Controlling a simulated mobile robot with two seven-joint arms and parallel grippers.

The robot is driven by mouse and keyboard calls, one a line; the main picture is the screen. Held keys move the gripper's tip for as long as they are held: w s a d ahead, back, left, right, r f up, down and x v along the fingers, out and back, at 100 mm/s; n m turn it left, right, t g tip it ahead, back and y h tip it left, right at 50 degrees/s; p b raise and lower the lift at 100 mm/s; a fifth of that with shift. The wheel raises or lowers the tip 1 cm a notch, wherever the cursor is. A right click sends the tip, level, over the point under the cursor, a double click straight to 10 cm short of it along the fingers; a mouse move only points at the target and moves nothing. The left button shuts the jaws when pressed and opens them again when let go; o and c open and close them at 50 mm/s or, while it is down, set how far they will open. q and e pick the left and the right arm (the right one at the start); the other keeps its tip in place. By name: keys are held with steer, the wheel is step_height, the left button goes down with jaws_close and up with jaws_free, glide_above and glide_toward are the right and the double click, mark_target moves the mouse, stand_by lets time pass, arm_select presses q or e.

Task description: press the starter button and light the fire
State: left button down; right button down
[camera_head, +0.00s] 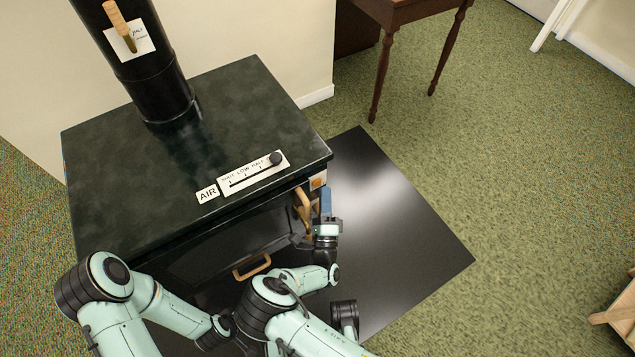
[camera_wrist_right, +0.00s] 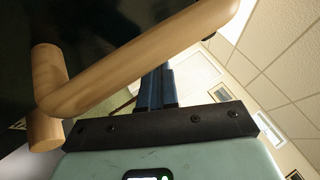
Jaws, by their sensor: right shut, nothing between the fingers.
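The dark stove (camera_head: 95,155) stands at left with a black flue pipe. A small orange button (camera_head: 318,182) sits on a pale plate at the front right corner of the stove, just below its top. My right gripper (camera_head: 326,197) is shut and empty, its blue fingers pointing up towards the button from just below it. Any contact is not clear. In the right wrist view the shut blue fingers (camera_wrist_right: 157,88) show behind a wooden handle; the button cannot be made out there. My left arm comes in at lower left; its gripper is not visible.
A wooden handle (camera_head: 302,208) is close left of my right gripper, and it crosses the right wrist view (camera_wrist_right: 135,75). A wooden loop handle (camera_head: 252,266) is lower on the front. An AIR slider knob (camera_head: 275,159) is on top. A black floor plate (camera_head: 395,215) lies right.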

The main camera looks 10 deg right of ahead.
stand_by(0.4)
steer(key=shift+w+a, duration=0.15)
steer(key=shift+w, duration=0.25)
steer(key=shift+w+a, duration=0.15)
steer(key=shift+w, duration=0.25)
stand_by(0.7)
steer(key=shift+s, duration=0.15)
steer(key=shift+s+p, duration=0.35)
steer(key=shift+s, duration=0.05)
steer(key=shift+s+d, duration=0.2)
steer(key=shift+s, duration=0.05)
